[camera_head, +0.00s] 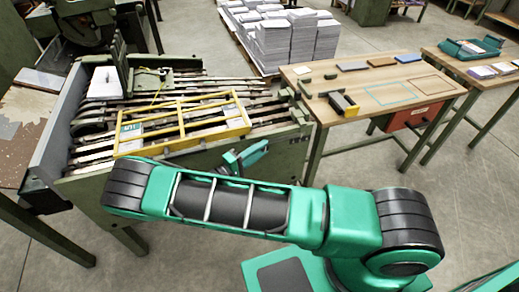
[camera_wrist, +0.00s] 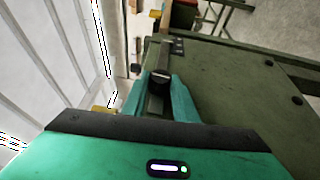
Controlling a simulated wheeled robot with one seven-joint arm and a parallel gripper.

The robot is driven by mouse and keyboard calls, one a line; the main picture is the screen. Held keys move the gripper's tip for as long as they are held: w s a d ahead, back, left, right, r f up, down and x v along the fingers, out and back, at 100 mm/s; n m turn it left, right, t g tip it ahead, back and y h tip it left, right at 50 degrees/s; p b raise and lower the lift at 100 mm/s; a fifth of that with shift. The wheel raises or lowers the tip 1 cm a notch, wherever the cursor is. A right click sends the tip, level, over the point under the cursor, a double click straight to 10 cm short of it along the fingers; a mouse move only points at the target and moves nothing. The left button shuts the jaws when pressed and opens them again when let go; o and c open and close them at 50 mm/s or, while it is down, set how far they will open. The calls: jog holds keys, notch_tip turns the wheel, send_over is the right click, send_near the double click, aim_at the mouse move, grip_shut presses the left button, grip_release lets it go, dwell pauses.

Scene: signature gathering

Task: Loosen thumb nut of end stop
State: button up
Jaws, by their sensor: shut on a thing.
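In the wrist view, my gripper (camera_wrist: 160,88) has its two teal fingers closed around a small dark round knob, the thumb nut (camera_wrist: 159,75), which has a pale line across its top. The nut sits on a narrow dark bar, seemingly the end stop (camera_wrist: 164,48), beside a green metal plate. In the head view, my gripper (camera_head: 246,157) is at the near right edge of the green machine, partly behind my own arm. The nut cannot be made out there.
The green machine (camera_head: 275,137) has slatted rails and a yellow frame (camera_head: 180,117) on top. A wooden table (camera_head: 385,85) with small blocks stands to the right. Paper stacks (camera_head: 290,38) stand behind. Grey floor is open at lower right.

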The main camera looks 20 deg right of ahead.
jog(key=shift+a+f+n+t+h, duration=0.1)
jog(key=shift+f+n+t+h, duration=0.2)
jog(key=shift+t+h, duration=0.15)
jog(key=shift+h, duration=0.25)
jog(key=o, duration=1.1)
jog(key=shift+c, duration=0.2)
jog(key=v, duration=1)
jog(key=shift+a, duration=0.35)
jog(key=shift+s+f, duration=0.1)
jog(key=shift+s, duration=0.15)
